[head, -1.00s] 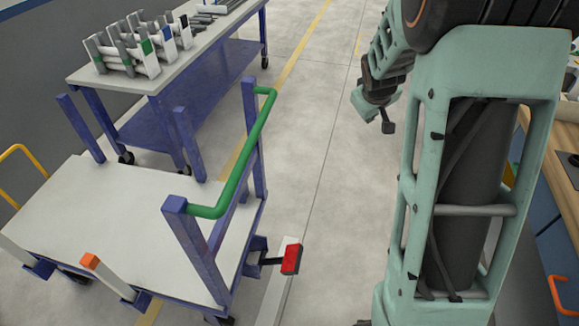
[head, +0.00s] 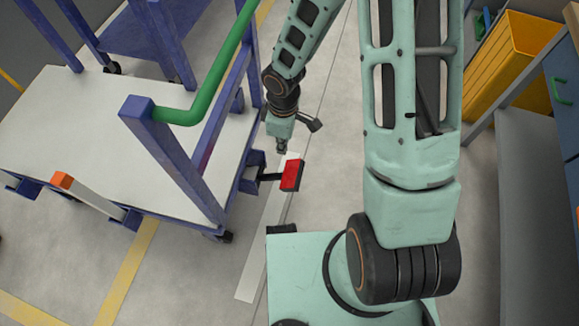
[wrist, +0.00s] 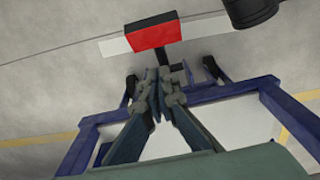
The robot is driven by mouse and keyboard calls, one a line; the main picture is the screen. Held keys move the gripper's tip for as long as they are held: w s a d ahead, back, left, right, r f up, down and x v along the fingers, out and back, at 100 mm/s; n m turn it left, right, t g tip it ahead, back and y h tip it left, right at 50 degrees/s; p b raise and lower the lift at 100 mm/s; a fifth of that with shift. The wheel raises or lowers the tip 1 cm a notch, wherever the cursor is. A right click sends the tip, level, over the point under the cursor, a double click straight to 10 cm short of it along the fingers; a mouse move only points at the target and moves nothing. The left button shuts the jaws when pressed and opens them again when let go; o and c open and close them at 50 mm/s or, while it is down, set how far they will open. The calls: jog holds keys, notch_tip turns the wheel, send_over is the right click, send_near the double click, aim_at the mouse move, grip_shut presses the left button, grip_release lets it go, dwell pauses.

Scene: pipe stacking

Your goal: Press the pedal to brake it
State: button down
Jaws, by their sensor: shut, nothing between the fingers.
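The red pedal (head: 291,174) has a black rim and sticks out on a black arm from the low end of the blue-framed cart (head: 190,175). In the wrist view the pedal (wrist: 152,36) lies just beyond my fingertips, its face red and clear of them. My gripper (head: 281,147) is shut and empty, pointing down close to the pedal's far side in the head view. Its closed fingers (wrist: 158,76) show in the wrist view, with a small gap in the picture between them and the pedal. I cannot tell the exact height gap.
The cart has a white deck (head: 70,135), a green handle (head: 215,70) and blue posts beside my arm. A white strip (head: 262,240) lies on the floor under the pedal. A yellow bin (head: 515,65) and grey bench stand at right.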

jog(key=b, duration=0.4)
send_over(290, 174)
jog(key=a, duration=0.2)
jog(key=f, duration=1)
jog(key=shift+w+a, duration=0.2)
jog(key=shift+w, duration=0.2)
jog(key=shift+s+d+f+b, duration=0.1)
jog(key=shift+d+f+b, duration=0.25)
jog(key=shift+f, duration=0.2)
jog(key=shift+s+d+f+b, duration=0.1)
jog(key=shift+d+f+b, duration=0.25)
jog(key=shift+f, duration=0.2)
jog(key=shift+d+f, duration=0.4)
jog(key=shift+f, duration=0.15)
jog(key=shift+s, duration=0.1)
jog(key=shift+d+f+b, duration=0.1)
jog(key=shift+b, duration=0.25)
